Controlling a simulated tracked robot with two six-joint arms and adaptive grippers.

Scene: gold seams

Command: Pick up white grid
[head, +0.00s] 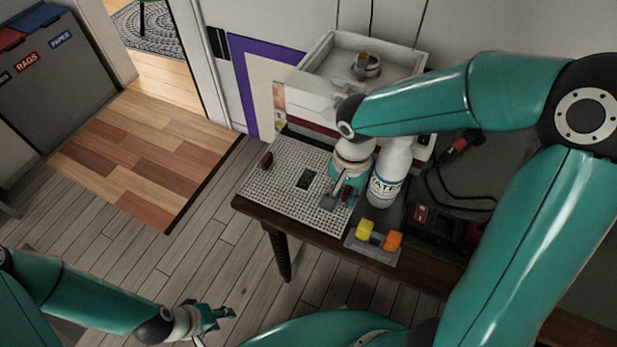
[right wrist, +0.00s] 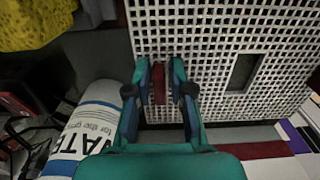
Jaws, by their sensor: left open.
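The white grid (head: 285,200) lies flat on the dark table, with a dark rectangle in its middle. One dark red handle (head: 266,160) stands at its left side. Another red handle (right wrist: 159,84) is at its right side, between the fingers of my right gripper (right wrist: 159,72) in the right wrist view. Whether the fingers press on that handle is too close to tell. In the head view my right gripper (head: 338,197) is low over the grid's right edge. My left gripper (head: 218,316) is open and empty, low over the floor, away from the table.
A white bottle (head: 388,172) stands just right of my right gripper. A grey block with yellow and orange pieces (head: 372,242) is at the table's front edge. A white open box (head: 312,85) stands behind the grid. Dark tools and cables (head: 455,190) fill the right side.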

